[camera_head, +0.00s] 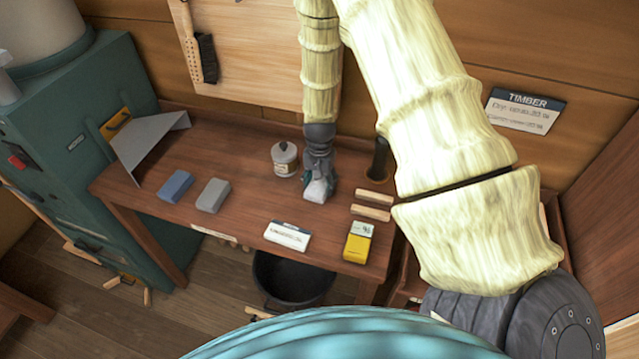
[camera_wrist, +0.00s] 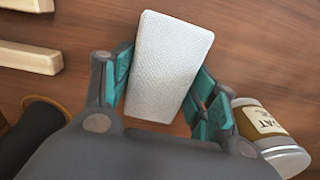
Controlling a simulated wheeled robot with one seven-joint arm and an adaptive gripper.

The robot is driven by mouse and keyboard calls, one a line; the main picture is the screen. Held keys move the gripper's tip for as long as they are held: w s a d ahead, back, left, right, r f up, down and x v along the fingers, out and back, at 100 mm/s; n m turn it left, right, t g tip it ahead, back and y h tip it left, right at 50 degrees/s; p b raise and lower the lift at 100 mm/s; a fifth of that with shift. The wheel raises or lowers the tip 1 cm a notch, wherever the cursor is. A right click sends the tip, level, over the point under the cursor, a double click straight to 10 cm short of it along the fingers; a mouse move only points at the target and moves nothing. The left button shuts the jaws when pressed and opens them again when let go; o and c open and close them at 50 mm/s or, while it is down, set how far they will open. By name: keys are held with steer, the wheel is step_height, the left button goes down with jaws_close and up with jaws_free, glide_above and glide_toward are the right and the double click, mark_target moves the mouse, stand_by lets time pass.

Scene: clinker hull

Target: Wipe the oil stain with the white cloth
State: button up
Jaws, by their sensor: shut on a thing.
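My gripper (camera_head: 318,184) reaches down over the wooden table and is shut on the white cloth (camera_head: 317,191), a folded, block-like pad. In the wrist view the cloth (camera_wrist: 170,65) sits between the two teal finger pads of my gripper (camera_wrist: 165,85), its textured white face toward the camera. The cloth is at or close above the tabletop; I cannot tell whether it touches. I see no clear oil stain in either view; it may be hidden under the cloth or my gripper.
A labelled jar (camera_head: 284,158) stands just left of my gripper. Blue (camera_head: 175,186) and grey (camera_head: 213,195) blocks lie further left. Two wooden strips (camera_head: 372,205), a yellow box (camera_head: 357,246) and a white label card (camera_head: 287,235) are on the right and front. A dark bucket (camera_head: 290,280) is below.

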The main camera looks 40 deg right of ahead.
steer(key=shift+r, duration=0.15)
steer(key=shift+r+p, duration=2)
steer(key=shift+r, duration=0.85)
steer(key=shift+r+p, duration=0.95)
steer(key=shift+r, duration=0.55)
